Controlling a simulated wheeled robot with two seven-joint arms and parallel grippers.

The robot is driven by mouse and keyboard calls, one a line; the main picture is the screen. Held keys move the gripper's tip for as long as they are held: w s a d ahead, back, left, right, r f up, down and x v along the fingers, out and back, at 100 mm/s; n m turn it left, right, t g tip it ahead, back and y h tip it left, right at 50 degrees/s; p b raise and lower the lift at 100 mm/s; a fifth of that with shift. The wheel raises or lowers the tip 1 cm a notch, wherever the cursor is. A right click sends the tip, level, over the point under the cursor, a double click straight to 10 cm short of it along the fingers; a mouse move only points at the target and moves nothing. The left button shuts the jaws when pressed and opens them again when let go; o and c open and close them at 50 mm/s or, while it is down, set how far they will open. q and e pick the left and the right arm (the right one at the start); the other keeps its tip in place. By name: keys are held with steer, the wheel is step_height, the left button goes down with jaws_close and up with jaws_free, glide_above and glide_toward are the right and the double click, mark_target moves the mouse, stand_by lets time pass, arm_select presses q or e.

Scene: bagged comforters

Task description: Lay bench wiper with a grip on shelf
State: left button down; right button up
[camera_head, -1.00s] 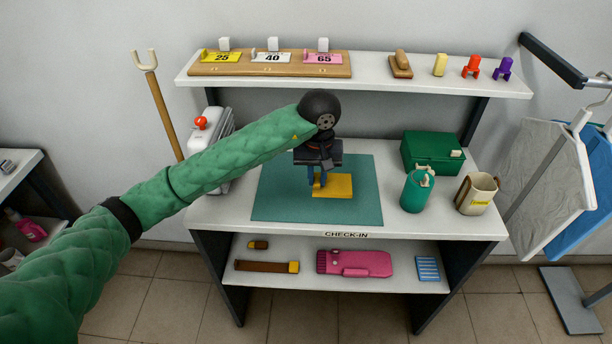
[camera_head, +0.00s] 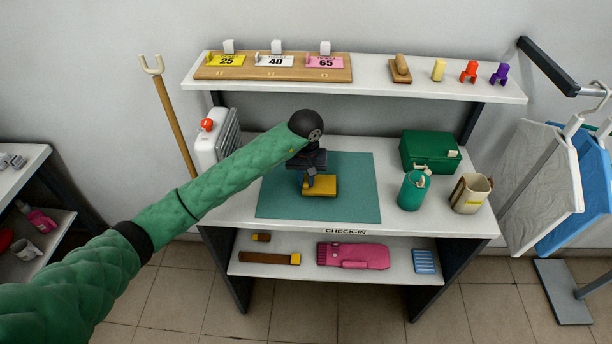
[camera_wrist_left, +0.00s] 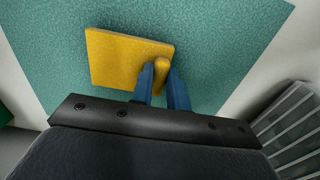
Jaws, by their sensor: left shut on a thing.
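The bench wiper (camera_head: 322,187) is a flat yellow pad with a small upright yellow grip. It is over the teal mat (camera_head: 354,205) on the bench; I cannot tell if it touches the mat. My left gripper (camera_head: 309,187) points down over it, its blue fingers closed on the grip. In the left wrist view the wiper's pad (camera_wrist_left: 120,62) reaches out to the left of the fingers (camera_wrist_left: 164,72), with the grip between them. The upper shelf (camera_head: 440,91) runs along the back above the bench. My right gripper is not in view.
The upper shelf holds a numbered board (camera_head: 275,74), a wooden-handled block (camera_head: 401,68) and small coloured pieces. A green box (camera_head: 428,150), teal canister (camera_head: 412,192) and cream mug (camera_head: 470,195) stand right of the mat. The lower shelf (camera_head: 300,273) holds a pink case (camera_head: 353,256).

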arm_select(q)
steer(key=shift+f, duration=0.4)
steer(key=shift+f, duration=0.1)
steer(key=c, duration=1.4)
jaws_free()
steer(key=shift+o, duration=0.2)
